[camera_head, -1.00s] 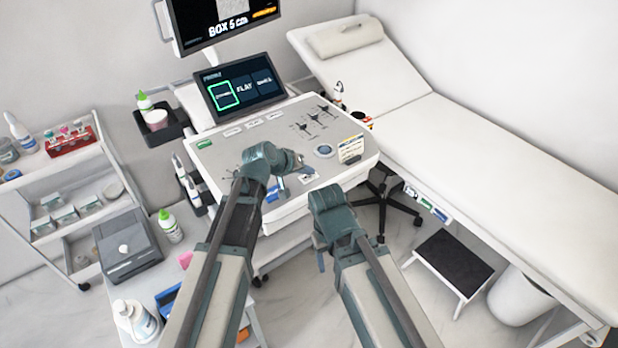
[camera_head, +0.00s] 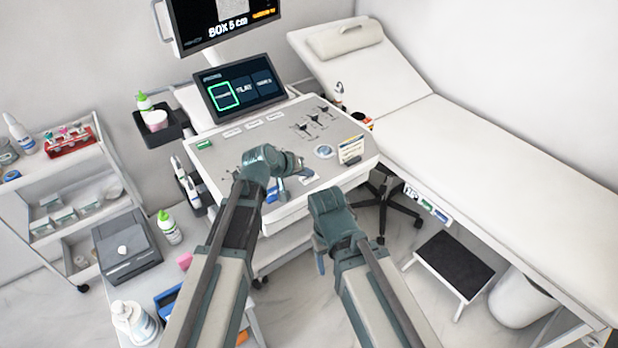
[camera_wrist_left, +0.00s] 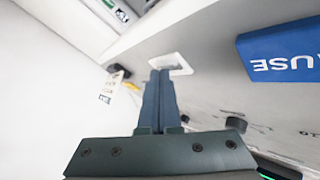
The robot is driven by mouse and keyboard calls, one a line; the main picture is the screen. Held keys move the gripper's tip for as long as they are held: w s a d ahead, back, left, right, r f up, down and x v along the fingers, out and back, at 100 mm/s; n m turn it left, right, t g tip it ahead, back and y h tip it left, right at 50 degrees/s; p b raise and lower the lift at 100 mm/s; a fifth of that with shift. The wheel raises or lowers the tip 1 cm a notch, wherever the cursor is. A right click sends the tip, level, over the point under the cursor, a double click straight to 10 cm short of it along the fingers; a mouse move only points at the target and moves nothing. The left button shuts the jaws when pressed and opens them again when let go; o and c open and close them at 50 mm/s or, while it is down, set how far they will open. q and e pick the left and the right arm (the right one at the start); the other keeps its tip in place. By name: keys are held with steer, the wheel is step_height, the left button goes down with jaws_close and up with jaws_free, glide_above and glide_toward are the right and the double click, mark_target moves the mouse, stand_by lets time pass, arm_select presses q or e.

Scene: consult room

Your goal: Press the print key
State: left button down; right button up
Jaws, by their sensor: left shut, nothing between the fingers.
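The grey control panel (camera_head: 225,150) of the cart stands in front of me. My left gripper (camera_head: 305,172) is over its front part, fingers together and empty. In the left wrist view the shut fingertips (camera_wrist_left: 160,72) are at the near edge of a small white key (camera_wrist_left: 175,62). It seems to be the print key, but its lettering is not readable. I cannot tell whether the tips touch it. A blue key (camera_wrist_left: 285,52) with upside-down letters "USE" is to the right of it. My right gripper (camera_head: 320,264) hangs low before the cart; its jaw state is unclear.
A lit screen (camera_head: 240,86) with a green-framed tile stands behind the panel, under a second monitor (camera_head: 222,22). Small levers (camera_head: 312,122) and a round knob (camera_head: 323,151) are on the panel. The exam couch (camera_head: 480,150) is to the right, a shelf trolley (camera_head: 68,190) to the left.

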mark_target(307, 180)
stand_by(0.5)
arm_select(q)
steer(key=shift+r+p, duration=0.75)
steer(key=shift+p, duration=0.05)
step_height(307, 180, up, 5)
steer(key=p, duration=0.5)
steer(key=shift+r, duration=0.1)
stand_by(0.4)
